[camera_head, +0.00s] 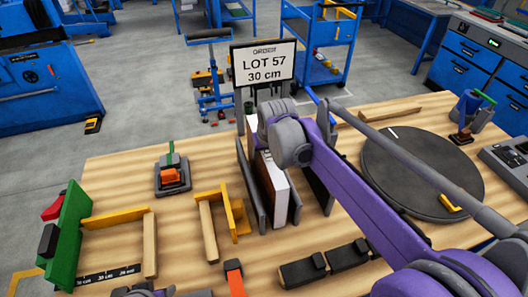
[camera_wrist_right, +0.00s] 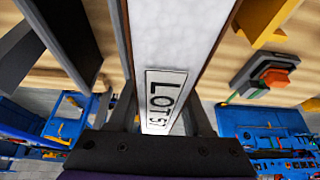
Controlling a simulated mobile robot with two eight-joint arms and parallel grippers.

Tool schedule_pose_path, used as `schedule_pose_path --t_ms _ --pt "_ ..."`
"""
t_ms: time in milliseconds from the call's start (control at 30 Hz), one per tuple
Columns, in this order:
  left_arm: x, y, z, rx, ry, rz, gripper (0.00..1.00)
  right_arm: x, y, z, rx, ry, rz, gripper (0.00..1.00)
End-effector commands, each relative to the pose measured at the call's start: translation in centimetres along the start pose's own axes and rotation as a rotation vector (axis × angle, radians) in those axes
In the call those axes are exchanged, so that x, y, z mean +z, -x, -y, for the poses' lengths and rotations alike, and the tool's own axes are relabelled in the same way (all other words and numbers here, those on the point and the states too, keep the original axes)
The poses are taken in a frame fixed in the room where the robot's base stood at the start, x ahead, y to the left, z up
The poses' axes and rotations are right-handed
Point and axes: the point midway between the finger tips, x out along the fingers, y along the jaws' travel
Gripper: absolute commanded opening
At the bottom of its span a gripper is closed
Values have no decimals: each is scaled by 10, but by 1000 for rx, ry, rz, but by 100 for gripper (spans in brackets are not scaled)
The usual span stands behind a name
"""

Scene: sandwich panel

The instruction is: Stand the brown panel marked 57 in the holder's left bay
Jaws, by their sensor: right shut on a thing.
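The brown panel (camera_head: 270,182), with a white core, stands upright between the left and middle grey plates of the holder (camera_head: 250,192), in its left bay. In the right wrist view the panel's white edge (camera_wrist_right: 172,35) carries a label reading LOT 57, with brown skins on both sides. My right gripper (camera_wrist_right: 160,122) is shut on the panel, one finger at each side. In the head view my right arm covers the grip.
A sign (camera_head: 263,64) reading LOT 57, 30 cm stands behind the holder. A round dark turntable (camera_head: 415,170) is at right. A green-ended measuring fixture (camera_head: 70,235), a yellow bracket (camera_head: 238,212) and a small orange-topped device (camera_head: 172,176) are at left. Black blocks (camera_head: 302,271) lie in front.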

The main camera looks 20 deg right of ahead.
Motion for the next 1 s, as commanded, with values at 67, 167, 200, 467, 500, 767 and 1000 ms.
schedule_pose_path --t_ms 67,167,200,467,500,767,1000 --pt "0 0 0 0 0 0 50 0 0 0 0 0 -1 57" --pt "0 0 0 0 0 0 50 0 0 0 0 0 0 75" --pt "0 0 0 0 0 0 50 0 0 0 0 0 0 82" --pt "0 0 0 0 0 0 50 0 0 0 0 0 0 85" --pt "0 0 0 0 0 0 50 0 0 0 0 0 0 85" --pt "-2 2 0 0 0 -1 50 0 32 0 0 0 0 85" --pt "-4 4 0 0 0 -3 50 0 81 0 0 0 0 85"
